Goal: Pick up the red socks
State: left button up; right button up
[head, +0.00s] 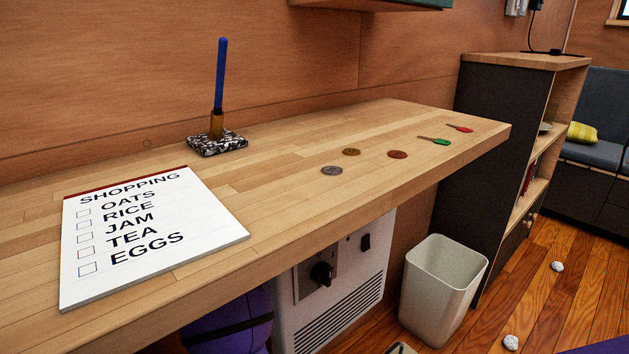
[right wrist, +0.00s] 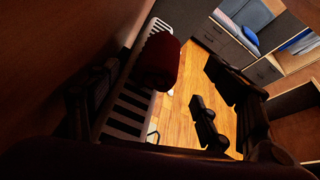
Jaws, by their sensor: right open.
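In the right wrist view a dark red rounded bundle (right wrist: 157,62), which looks like the red socks, is at or in front of a white slatted rack (right wrist: 127,112). I cannot tell exactly how it rests there. My right gripper (right wrist: 150,105) is open, with one dark finger at the left and one at the right. The bundle shows beyond the gap between the fingers, and no finger is seen closed on it. The head view shows no red socks and neither gripper.
In the head view a wooden counter (head: 280,190) holds a shopping list (head: 150,245), a pen stand (head: 217,142), coins and keys. Below are a white bin (head: 441,290) and a white appliance (head: 340,285). Crumpled bits lie on the wood floor. A dark wall is close in the wrist view.

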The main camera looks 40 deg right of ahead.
jog(key=shift+d, duration=0.55)
jog(key=b+x, duration=0.2)
jog(key=x, duration=0.3)
jog(key=shift+w+d, duration=0.15)
jog(key=shift+d, duration=0.15)
pick_arm(q)
jog(key=shift+w+d+f, duration=0.2)
jog(key=shift+w+f, duration=0.6)
jog(key=shift+f, duration=0.05)
pick_arm(e)
jog(key=shift+c, duration=0.3)
pick_arm(q)
jog(key=shift+s+f, duration=0.1)
jog(key=shift+s, duration=0.15)
pick_arm(e)
jog(key=c, duration=1.1)
